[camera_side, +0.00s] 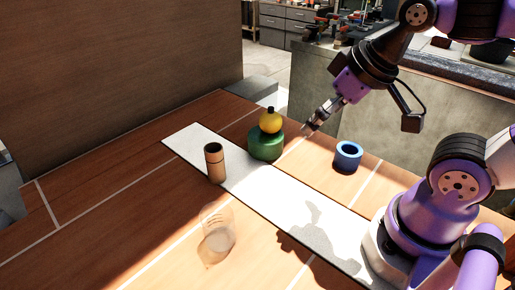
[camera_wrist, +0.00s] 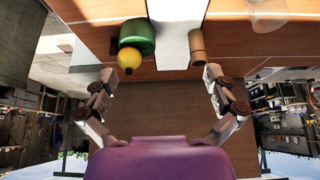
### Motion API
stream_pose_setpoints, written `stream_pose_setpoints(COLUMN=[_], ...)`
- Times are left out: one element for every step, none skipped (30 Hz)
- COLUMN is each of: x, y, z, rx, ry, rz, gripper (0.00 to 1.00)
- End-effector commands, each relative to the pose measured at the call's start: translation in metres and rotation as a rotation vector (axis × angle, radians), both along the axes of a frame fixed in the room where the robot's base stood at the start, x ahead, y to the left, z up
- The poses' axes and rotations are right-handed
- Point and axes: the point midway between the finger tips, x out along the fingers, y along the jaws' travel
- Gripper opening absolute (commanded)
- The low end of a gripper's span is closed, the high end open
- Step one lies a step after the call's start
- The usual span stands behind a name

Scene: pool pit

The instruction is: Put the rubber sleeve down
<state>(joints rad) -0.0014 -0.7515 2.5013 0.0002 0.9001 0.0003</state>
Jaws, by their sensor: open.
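My gripper (camera_side: 308,130) is open and empty above the table, to the right of the green block; its spread fingers also show in the wrist view (camera_wrist: 158,75). A short blue hollow ring (camera_side: 347,161) sits on the wood at the right, apart from my gripper. A tan upright tube (camera_side: 214,165) with a dark top stands at the white strip's left edge, and in the wrist view (camera_wrist: 196,43). I cannot tell for sure which of these two is the rubber sleeve. The blue ring is not in the wrist view.
A yellow round thing (camera_side: 270,121) sits on a green round block (camera_side: 265,146) near my gripper. A clear cup (camera_side: 217,232) stands at the front. A white strip (camera_side: 270,190) crosses the wooden table (camera_side: 110,195). The left of the table is free.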

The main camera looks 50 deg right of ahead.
Motion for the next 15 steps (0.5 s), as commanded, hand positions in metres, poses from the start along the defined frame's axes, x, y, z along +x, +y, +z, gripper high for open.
stream_pose_setpoints(x=[-0.0001, -0.0001, 0.0000, 0.0000, 0.0000, 0.0001, 0.0001, 0.0001, 0.0002, 0.0002, 0.0003, 0.0011, 0.0020, 0.0033, 0.0055], y=[0.0006, 0.0005, 0.0003, 0.0002, 0.0001, 0.0001, 0.0000, 0.0000, 0.0000, -0.0001, -0.0003, -0.0008, -0.0017, -0.0027, -0.0051], z=[0.0000, 0.0000, 0.0000, 0.0000, 0.0000, 0.0000, 0.0000, 0.0000, 0.0001, 0.0001, -0.0002, -0.0011, -0.0024, -0.0045, -0.0085], rx=[0.002, 0.002, 0.002, 0.002, 0.001, 0.001, 0.001, 0.001, 0.001, 0.000, -0.001, -0.007, -0.016, -0.028, -0.052], ry=[-0.002, -0.001, -0.001, -0.001, 0.000, 0.000, 0.000, 0.000, 0.000, 0.000, 0.002, 0.009, 0.019, 0.034, 0.062], rz=[-0.001, -0.001, -0.002, -0.001, -0.002, -0.002, -0.002, -0.002, -0.002, -0.001, 0.000, 0.004, 0.010, 0.020, 0.037], gripper=[1.00, 1.00, 1.00, 1.00, 1.00, 1.00, 1.00, 1.00, 1.00, 1.00, 1.00, 1.00, 1.00, 1.00, 1.00])
